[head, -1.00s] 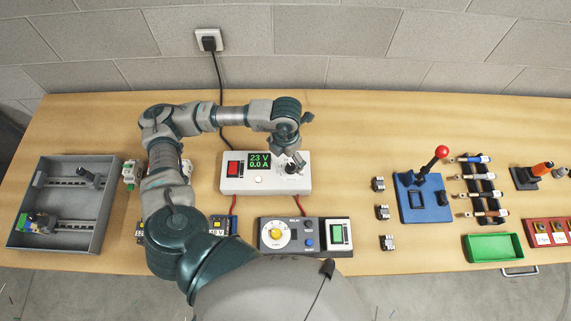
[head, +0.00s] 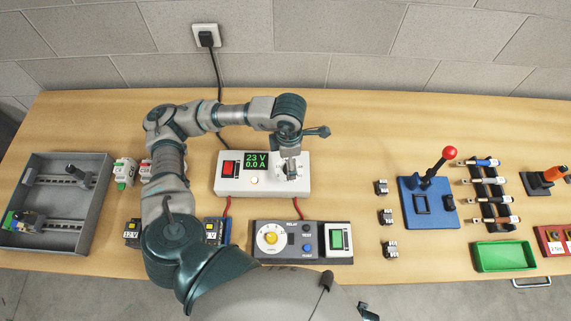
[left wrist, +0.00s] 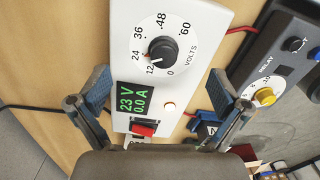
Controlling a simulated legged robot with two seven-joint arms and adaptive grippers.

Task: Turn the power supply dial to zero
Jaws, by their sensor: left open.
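The power supply (head: 236,188) is a white box near the middle of the bench, its screen (head: 256,160) reading 23 V and 0.0 A. In the left wrist view its black dial (left wrist: 163,49) sits on a VOLTS scale marked 0 to 60, the pointer mark on the low side near 12 to 24. My left gripper (head: 291,170) is over the dial end of the box and hides much of the dial in the head view. In the left wrist view the gripper (left wrist: 160,76) is open, fingers wide apart, nothing between them, with the dial ahead of the tips.
A red rocker switch (head: 230,169) is on the supply's left. A relay unit with a yellow knob (head: 271,238) stands in front. A blue joystick base (head: 430,215) is to the right and a grey tray (head: 91,170) at far left. Bench between supply and joystick is mostly clear.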

